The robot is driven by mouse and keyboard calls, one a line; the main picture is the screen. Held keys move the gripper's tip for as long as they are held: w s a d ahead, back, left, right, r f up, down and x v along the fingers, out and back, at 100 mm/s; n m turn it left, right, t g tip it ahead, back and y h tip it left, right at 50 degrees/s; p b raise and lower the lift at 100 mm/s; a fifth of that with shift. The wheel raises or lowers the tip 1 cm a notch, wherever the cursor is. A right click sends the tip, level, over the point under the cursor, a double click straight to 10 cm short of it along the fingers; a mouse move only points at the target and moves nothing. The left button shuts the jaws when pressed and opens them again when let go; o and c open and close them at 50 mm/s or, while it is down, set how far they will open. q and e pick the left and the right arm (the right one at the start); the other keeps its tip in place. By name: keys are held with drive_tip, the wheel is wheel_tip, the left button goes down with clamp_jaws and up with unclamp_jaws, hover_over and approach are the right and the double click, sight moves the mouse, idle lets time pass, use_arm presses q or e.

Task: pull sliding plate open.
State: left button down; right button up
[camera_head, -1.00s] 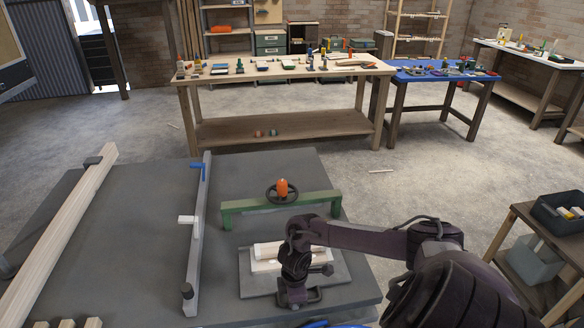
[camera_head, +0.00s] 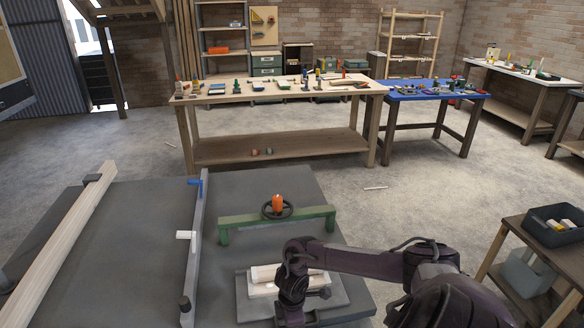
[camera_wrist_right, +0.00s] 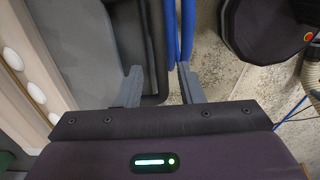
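A flat grey plate (camera_head: 252,312) carrying pale wooden pieces (camera_head: 262,276) lies on the dark worktop, at the lower middle of the head view. My right arm reaches over it from the lower right, and its wrist hides part of the plate and wood. In the wrist view, my right gripper (camera_wrist_right: 160,88) has its two grey fingers spread apart. A dark grey plate edge (camera_wrist_right: 153,60) and a blue bar (camera_wrist_right: 171,45) lie between and just beyond the fingers. I cannot tell whether either finger touches them. My left gripper is not in view.
A green bridge-shaped clamp (camera_head: 235,223) with an orange-knobbed wheel (camera_head: 278,205) stands behind the plate. A long grey rail (camera_head: 197,250) and a wooden beam (camera_head: 55,250) lie left. A small wooden table (camera_head: 515,240) with bins stands right.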

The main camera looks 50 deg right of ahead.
drive_tip(key=shift+r+b, duration=0.3)
drive_tip(key=shift+r, duration=3.6)
